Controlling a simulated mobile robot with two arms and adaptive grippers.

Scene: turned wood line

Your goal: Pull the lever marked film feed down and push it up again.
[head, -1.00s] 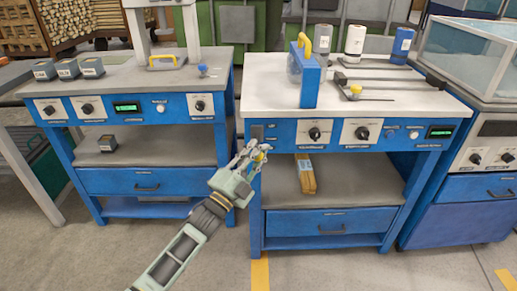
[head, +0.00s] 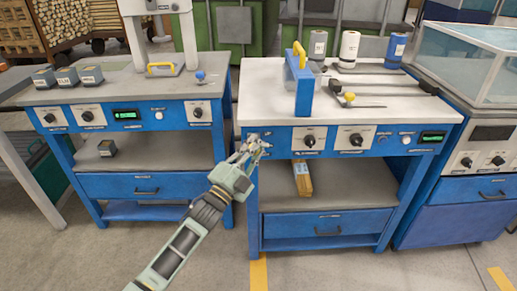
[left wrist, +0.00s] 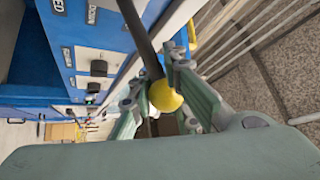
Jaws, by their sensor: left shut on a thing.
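The lever is a dark rod (left wrist: 140,32) with a yellow ball knob (left wrist: 166,96) in the left wrist view. My right gripper is not in view.
A floor gap separates the benches.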

